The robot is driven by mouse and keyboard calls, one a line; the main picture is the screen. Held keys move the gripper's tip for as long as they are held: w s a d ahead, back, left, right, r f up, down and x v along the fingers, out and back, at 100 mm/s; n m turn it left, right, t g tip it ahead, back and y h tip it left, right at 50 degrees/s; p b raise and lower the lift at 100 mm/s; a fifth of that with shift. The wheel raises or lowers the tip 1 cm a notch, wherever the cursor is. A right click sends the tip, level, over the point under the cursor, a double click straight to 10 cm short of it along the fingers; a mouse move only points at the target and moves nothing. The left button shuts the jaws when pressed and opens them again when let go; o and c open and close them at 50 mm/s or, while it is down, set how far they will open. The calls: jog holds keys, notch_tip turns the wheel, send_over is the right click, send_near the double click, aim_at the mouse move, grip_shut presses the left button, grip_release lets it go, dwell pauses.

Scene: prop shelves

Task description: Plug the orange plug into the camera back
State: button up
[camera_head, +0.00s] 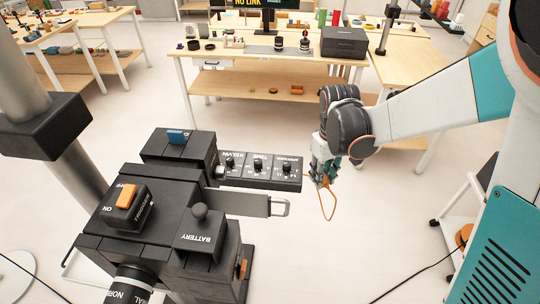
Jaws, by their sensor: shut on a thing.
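A thin orange cable (333,206) loops below the gripper. The gripper looks apart from the camera. I cannot make out the matching socket.
A grey metal bar with a handle (279,207) sticks out of the camera to the right, below the gripper's height in the picture. A small orange part (244,268) shows low on the camera's side. A workbench (250,67) stands behind; open floor lies between.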

jog(key=s+a+r+n+p, duration=1)
jog(key=a+r+n+p, duration=0.2)
jog(key=a+p, duration=0.2)
jog(key=a, duration=0.6)
jog(key=shift+w+r, duration=0.15)
jog(key=shift+w, duration=0.15)
jog(key=shift+a+b, duration=0.2)
jog(key=shift+b, duration=0.35)
dwell(1.0)
jog(key=shift+w+a+b, duration=0.1)
jog(key=shift+a+b, duration=0.5)
jog(key=shift+a, duration=0.4)
dwell(3.1)
